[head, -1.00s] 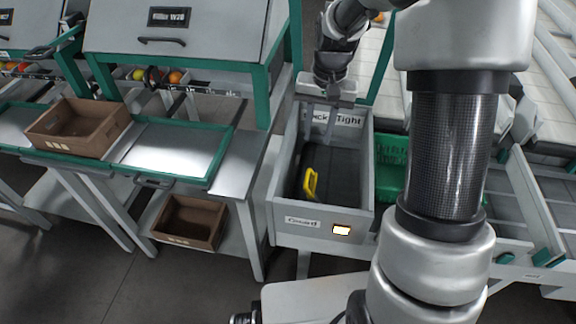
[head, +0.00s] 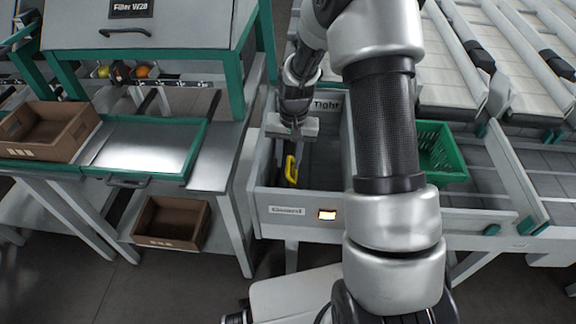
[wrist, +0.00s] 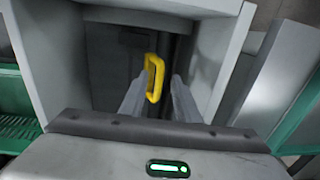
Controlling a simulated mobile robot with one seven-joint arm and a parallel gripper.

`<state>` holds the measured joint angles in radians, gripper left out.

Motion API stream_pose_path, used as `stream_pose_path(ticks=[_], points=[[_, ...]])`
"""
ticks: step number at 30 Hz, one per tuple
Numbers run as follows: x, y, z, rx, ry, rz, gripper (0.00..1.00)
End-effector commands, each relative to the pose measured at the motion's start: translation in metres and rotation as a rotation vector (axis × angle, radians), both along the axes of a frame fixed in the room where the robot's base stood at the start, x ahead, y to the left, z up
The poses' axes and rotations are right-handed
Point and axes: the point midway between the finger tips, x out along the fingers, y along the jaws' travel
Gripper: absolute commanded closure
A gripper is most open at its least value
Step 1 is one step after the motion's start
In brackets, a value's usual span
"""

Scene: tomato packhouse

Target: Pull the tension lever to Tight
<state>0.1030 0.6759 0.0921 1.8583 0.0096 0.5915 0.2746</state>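The tension lever has a yellow loop handle (head: 291,169) and sits inside a grey open-topped guard box (head: 348,150). A "Tight" label (head: 327,105) shows on the box's back wall; my arm hides the label's left part. My gripper (head: 297,146) is over the left part of the box, pointing down just above the handle. In the wrist view, the yellow handle (wrist: 153,78) shows between the two fingers of my open gripper (wrist: 157,92). The fingers stand apart, one on each side, and I cannot tell whether either touches the handle.
The box's front panel (head: 292,228) carries a "Guard" label and a lit button (head: 327,214). A green basket (head: 440,152) stands right of the box. A bench with a steel tray (head: 140,147) and brown crates (head: 45,130) is at left.

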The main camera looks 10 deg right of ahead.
Motion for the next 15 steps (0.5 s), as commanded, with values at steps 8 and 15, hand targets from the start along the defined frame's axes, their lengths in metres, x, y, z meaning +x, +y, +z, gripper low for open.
stream_pose_path(ticks=[8,15], points=[[0.001,0.001,-0.020,0.000,-0.001,0.000,0.71],[0.001,0.001,-0.020,0.000,-0.001,0.000,0.71]])
